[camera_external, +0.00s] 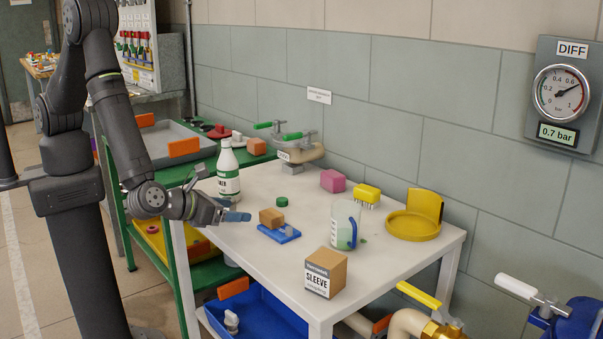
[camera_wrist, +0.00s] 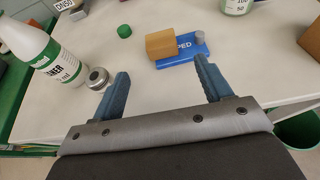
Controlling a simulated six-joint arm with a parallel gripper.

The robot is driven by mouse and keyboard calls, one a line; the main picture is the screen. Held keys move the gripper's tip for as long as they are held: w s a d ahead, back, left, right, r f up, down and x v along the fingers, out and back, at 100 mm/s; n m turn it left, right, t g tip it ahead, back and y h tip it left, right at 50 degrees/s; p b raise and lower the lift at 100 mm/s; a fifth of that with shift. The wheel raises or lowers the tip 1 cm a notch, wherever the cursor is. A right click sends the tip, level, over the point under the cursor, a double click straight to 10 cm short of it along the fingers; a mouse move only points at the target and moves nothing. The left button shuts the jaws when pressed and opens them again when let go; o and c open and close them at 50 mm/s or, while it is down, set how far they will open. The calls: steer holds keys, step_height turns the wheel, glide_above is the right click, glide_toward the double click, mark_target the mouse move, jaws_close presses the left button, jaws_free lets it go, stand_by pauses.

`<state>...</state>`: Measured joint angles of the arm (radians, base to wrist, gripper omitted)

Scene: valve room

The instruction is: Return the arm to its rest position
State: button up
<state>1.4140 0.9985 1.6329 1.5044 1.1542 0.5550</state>
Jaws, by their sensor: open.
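My gripper (camera_external: 232,215) is at the left edge of the white table (camera_external: 215,247), a little above its top. In the wrist view its two blue fingers (camera_wrist: 163,90) stand wide apart with nothing between them. A blue tray-like piece (camera_external: 283,236) with a tan block (camera_external: 271,217) on it lies just beyond the fingers; the wrist view shows the blue piece (camera_wrist: 199,53) and the block (camera_wrist: 160,44) ahead of the fingertips. A white bottle with a green label (camera_external: 228,172) stands behind the gripper, and in the wrist view it (camera_wrist: 48,58) is left of the left finger.
A clear beaker (camera_external: 345,222), a SLEEVE box (camera_external: 325,273), a yellow dish (camera_external: 412,225), a pink block (camera_external: 333,181) and a yellow brush (camera_external: 367,195) stand on the table. A green cap (camera_external: 282,201) lies near the bottle. A green cart with trays (camera_external: 165,147) stands beside my arm.

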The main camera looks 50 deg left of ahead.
mark_target(272, 213)
steer(key=x, duration=1.1)
steer(key=shift+w+f, duration=0.15)
steer(key=shift+w, duration=0.4)
steer(key=shift+s+r, duration=0.1)
steer(key=shift+r, duration=1.7)
steer(key=shift+f, duration=0.15)
